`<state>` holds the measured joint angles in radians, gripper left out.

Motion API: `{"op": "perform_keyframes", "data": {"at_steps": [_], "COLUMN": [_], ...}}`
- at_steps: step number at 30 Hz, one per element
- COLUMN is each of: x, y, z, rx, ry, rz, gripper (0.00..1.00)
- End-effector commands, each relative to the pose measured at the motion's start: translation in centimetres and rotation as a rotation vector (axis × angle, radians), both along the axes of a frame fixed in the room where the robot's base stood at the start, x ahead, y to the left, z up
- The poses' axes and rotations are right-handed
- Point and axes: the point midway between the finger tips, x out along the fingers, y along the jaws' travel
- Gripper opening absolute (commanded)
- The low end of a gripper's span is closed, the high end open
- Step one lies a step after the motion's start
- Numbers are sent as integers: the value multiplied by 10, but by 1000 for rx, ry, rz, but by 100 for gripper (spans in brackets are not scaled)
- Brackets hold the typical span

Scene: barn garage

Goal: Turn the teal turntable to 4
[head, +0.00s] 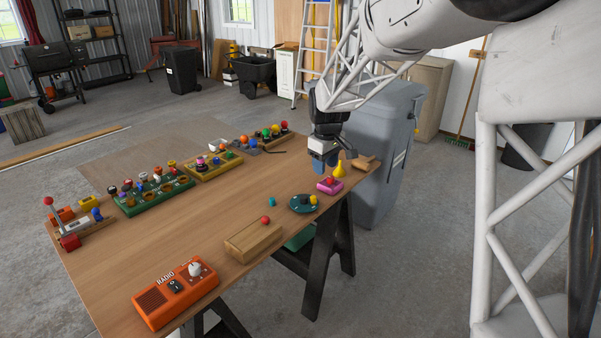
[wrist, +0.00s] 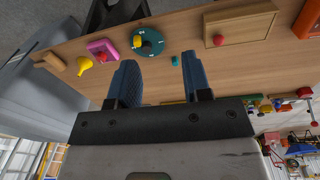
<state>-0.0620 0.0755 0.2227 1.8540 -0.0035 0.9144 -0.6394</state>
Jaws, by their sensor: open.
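The teal turntable (head: 303,204) is a low round disc near the table's right edge, with a yellow knob and a dark knob on it. In the wrist view the turntable (wrist: 149,47) shows small pale marks on top, too small to read surely, so I cannot tell its setting. My gripper (head: 319,167) is above the table's far right side, beyond the turntable and apart from it. Its two blue fingers are open and empty in the wrist view (wrist: 157,62), with the turntable past the fingertips.
A pink block (head: 330,186) with a red knob and a yellow pear-shaped thing (head: 339,171) stand close behind the turntable. A small teal piece (head: 272,202) and a wooden box (head: 254,241) with a red knob are on its left. An orange radio (head: 176,293) is at the front.

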Motion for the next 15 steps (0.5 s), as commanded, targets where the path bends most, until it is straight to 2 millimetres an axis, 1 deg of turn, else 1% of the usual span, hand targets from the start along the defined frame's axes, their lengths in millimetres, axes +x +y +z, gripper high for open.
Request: {"op": "perform_keyframes", "data": {"at_steps": [1,3,8,15], "x": [13,29,65,116], "y": [3,6,14,25], "z": [-9,-19,-46,-90], "rx": [-2,-3,-7,-12], "ry": [6,12,27,48], "rz": [19,48,113,210], "gripper": [45,45,45,45]}}
